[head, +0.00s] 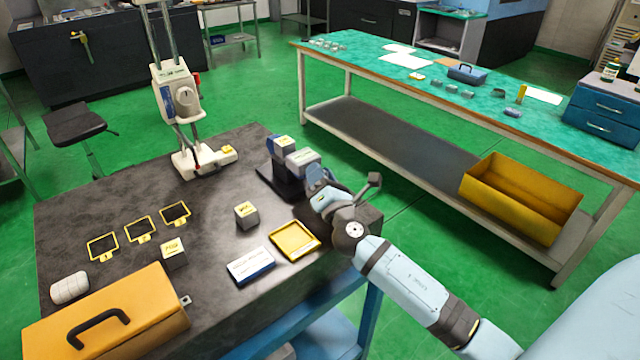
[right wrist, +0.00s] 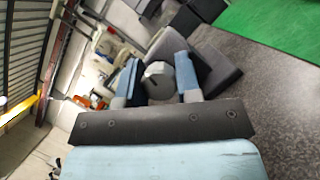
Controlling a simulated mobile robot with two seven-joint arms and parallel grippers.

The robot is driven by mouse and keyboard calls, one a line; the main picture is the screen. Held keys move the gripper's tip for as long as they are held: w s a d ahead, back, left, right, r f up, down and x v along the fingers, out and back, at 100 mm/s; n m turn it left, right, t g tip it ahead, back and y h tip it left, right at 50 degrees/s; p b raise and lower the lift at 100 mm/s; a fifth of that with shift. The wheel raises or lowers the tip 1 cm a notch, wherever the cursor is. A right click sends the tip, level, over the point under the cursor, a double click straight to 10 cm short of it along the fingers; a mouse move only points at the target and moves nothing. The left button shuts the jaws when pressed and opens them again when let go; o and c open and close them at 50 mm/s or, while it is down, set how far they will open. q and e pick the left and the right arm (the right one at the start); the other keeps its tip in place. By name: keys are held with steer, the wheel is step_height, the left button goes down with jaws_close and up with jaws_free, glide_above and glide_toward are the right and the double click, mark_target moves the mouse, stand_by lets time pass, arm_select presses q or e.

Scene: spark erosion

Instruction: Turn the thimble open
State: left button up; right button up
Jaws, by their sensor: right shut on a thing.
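A dark micrometer stand (head: 283,181) with a labelled grey-blue body (head: 302,157) stands at the right edge of the dark table. My right gripper (head: 316,174) reaches it from the right. In the right wrist view the grey, rounded thimble (right wrist: 158,82) sits between the two blue fingers, which are shut on it. In the head view the gripper hides the thimble. A grey block with a yellow top (head: 284,142) is at the far end of the micrometer; I cannot tell whether it is clamped. My left gripper is not in view.
The table's middle has free room.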

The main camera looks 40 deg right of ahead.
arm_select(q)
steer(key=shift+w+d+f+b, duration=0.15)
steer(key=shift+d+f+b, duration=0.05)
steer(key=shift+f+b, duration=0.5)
arm_select(e)
steer(key=shift+f+n+t+y, duration=0.1)
steer(key=shift+n+t+y, duration=0.45)
steer(key=shift+n, duration=0.95)
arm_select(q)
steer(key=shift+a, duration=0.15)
arm_select(e)
steer(key=o, duration=0.9)
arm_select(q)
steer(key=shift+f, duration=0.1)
arm_select(e)
steer(key=shift+s, duration=0.1)
steer(key=b+v, duration=0.1)
steer(key=v, duration=0.2)
steer(key=shift+s+f, duration=0.1)
steer(key=shift+s, duration=0.25)
arm_select(q)
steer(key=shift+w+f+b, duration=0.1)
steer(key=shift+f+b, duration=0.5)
steer(key=shift+b, duration=0.3)
arm_select(e)
steer(key=s, duration=0.3)
steer(key=s+a, duration=0.1)
steer(key=s, duration=0.7)
steer(key=shift+a+r, duration=0.2)
steer(key=shift+a, duration=0.05)
